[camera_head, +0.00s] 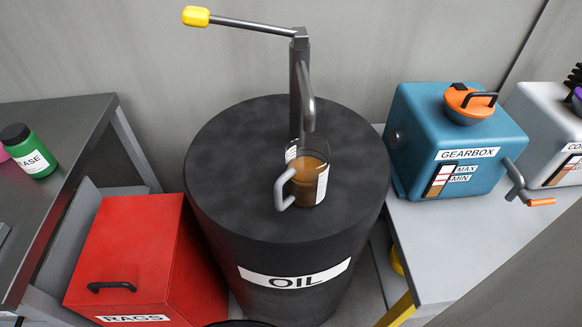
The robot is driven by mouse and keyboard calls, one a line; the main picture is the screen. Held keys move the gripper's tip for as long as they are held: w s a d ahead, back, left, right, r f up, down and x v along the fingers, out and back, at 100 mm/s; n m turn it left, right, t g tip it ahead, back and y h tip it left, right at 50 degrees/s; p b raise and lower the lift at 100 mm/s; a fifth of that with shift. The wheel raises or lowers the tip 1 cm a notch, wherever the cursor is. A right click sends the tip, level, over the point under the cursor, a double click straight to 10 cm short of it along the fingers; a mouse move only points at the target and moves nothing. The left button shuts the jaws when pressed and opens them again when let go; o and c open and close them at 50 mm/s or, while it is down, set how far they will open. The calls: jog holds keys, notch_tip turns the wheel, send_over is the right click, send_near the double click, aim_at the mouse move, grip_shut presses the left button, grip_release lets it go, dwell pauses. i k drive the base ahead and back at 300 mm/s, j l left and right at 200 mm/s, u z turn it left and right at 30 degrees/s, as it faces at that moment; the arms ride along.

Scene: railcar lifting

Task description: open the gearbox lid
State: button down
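The gearbox (418,128) is a blue-teal box at the right, on a grey bench. Its lid (468,104) is a round orange cap with a dark handle, seated on top of the box. The front carries a GEARBOX label and a level gauge with MAX and MIN marks. A crank with an orange grip (541,202) sticks out at its lower right. My gripper is not in view.
A black oil drum (230,150) with a hand pump (301,80) stands in the middle. A jug of brown liquid (308,178) sits on it under the spout. A red rags box (140,245) is at left. A grey box (545,115) stands right of the gearbox.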

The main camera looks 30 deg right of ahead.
aim_at(469, 102)
jog(key=z, duration=1.5)
jog(key=j+z, duration=0.2)
jog(key=z, duration=0.3)
jog(key=j+z, duration=0.25)
jog(key=z, duration=0.25)
